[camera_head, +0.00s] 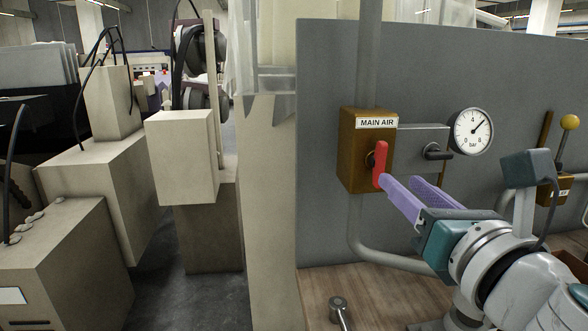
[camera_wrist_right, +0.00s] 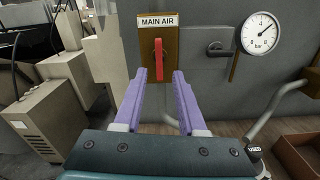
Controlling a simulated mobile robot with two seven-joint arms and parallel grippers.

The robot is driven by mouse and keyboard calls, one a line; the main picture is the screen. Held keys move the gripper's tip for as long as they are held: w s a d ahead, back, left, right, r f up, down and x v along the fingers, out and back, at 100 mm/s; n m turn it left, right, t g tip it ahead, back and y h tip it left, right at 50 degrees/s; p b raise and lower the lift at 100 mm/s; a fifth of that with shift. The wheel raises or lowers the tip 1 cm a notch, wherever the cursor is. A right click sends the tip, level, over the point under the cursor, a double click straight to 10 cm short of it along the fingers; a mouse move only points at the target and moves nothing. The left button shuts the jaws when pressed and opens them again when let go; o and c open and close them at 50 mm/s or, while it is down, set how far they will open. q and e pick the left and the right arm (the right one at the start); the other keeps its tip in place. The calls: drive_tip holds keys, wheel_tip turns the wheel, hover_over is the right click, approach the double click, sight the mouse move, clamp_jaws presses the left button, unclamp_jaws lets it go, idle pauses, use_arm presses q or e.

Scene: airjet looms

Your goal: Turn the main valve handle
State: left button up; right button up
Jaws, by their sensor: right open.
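The main valve handle is a red lever (camera_head: 380,164) standing vertical on a brown box (camera_head: 351,150) labelled MAIN AIR, fixed to a grey panel. In the right wrist view the red lever (camera_wrist_right: 159,58) is upright, below the label. My right gripper (camera_head: 402,180) has two purple fingers spread apart and pointing at the box. In the wrist view the lever's lower end shows between the open fingertips (camera_wrist_right: 161,78), with a gap on each side. I cannot tell how deep it sits between them. My left gripper is not in view.
A pressure gauge (camera_head: 473,131) and a small dark handle (camera_head: 438,152) are right of the box. A yellow-knobbed lever (camera_head: 569,122) stands farther right. A pipe (camera_head: 385,258) runs below. A metal tool (camera_head: 339,306) lies on the wooden surface (camera_head: 385,300). Beige machine housings fill the left.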

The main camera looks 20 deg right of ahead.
sight(382, 167)
drive_tip(key=x, duration=0.5)
drive_tip(key=shift+w, duration=0.1)
clamp_jaws()
idle(0.3)
